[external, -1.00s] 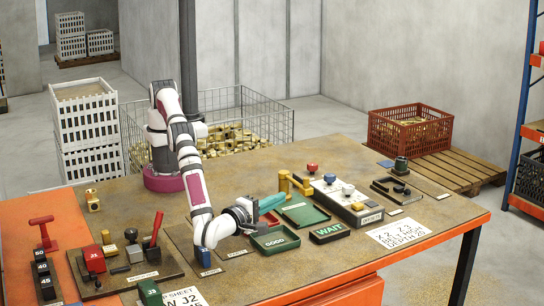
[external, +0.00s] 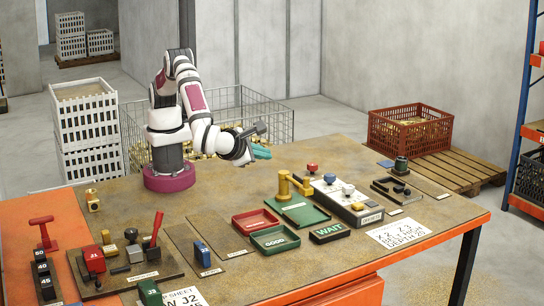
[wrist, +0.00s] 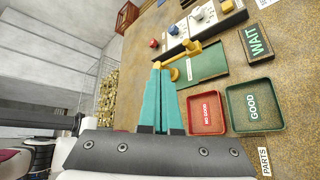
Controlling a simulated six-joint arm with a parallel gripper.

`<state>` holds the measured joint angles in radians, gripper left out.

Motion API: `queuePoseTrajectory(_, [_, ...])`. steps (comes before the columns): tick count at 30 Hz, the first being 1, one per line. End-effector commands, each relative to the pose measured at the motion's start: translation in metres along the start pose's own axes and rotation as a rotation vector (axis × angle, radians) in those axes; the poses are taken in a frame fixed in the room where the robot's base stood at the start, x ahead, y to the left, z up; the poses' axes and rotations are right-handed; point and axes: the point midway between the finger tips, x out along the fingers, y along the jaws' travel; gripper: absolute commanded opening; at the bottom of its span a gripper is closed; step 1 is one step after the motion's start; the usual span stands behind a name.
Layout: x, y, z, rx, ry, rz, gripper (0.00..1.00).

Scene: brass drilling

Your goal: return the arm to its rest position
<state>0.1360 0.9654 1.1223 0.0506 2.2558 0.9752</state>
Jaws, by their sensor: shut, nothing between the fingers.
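My gripper (external: 262,152), with teal fingers, is raised above the back part of the workbench (external: 350,262), with my arm folded up over its base. The fingers are shut with nothing between them; they also show closed together in the wrist view (wrist: 158,72). The gripper points to the right in the external view and touches nothing on the bench. Below and in front of it lie a red tray (external: 256,222) and a green GOOD tray (external: 275,240), both looking empty.
A brass post (external: 284,186) stands on a green plate near a switch panel (external: 347,202). A green WAIT block (external: 329,233) is by the GOOD tray. A blue block (external: 201,253) stands at the front. A wire cage (external: 245,105) of brass parts is behind the bench.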

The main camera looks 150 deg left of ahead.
Motion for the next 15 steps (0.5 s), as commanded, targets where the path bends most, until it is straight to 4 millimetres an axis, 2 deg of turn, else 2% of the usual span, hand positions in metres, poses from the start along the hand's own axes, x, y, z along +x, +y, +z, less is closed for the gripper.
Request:
queuePoseTrajectory(1, [-0.003,0.035,-0.002,-0.140,0.076,-0.064,0.00])
queuePoseTrajectory(3, [-0.002,0.081,-0.018,-0.361,0.207,-0.144,0.00])
queuePoseTrajectory(5, [0.002,0.118,-0.040,-0.552,0.328,-0.197,0.00])
queuePoseTrajectory(6, [0.006,0.140,-0.058,-0.680,0.415,-0.225,0.00])
queuePoseTrajectory(8, [0.014,0.169,-0.089,-0.867,0.548,-0.253,0.00])
queuePoseTrajectory(9, [0.020,0.184,-0.111,-0.985,0.636,-0.262,0.00])
queuePoseTrajectory(12, [0.034,0.206,-0.162,-1.230,0.830,-0.264,0.00])
queuePoseTrajectory(15, [0.043,0.213,-0.197,-1.391,0.968,-0.247,0.00])
